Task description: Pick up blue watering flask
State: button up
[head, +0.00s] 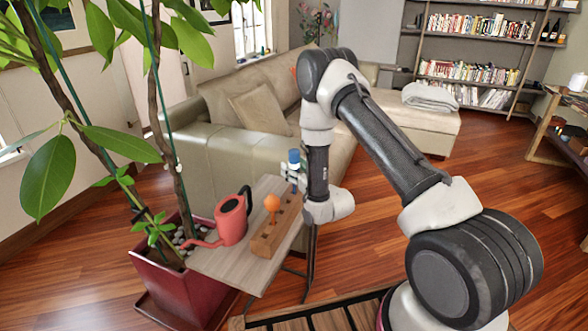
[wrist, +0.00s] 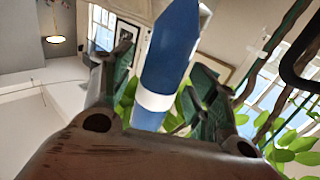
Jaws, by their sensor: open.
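The blue watering flask (head: 294,157) shows in the head view at the far end of a wooden rack (head: 265,243) on a small side table. In the wrist view the blue flask (wrist: 168,55), with a white band, stands between the two fingers of my gripper (wrist: 164,68). The fingers are apart, with a visible gap on each side of it. In the head view my gripper (head: 291,172) is at the flask, partly hidden by my arm. The flask's lower part is hard to make out.
An orange bulb (head: 272,202) stands in the same rack, nearer the camera. A red watering can (head: 231,220) sits left of it on the side table (head: 225,262). A potted plant (head: 175,290) rises at the left. A sofa (head: 215,165) stands behind. Wooden floor lies open at right.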

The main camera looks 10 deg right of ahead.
jog(key=shift+w, duration=0.25)
jog(key=c, duration=1.1)
jog(key=shift+c, duration=0.2)
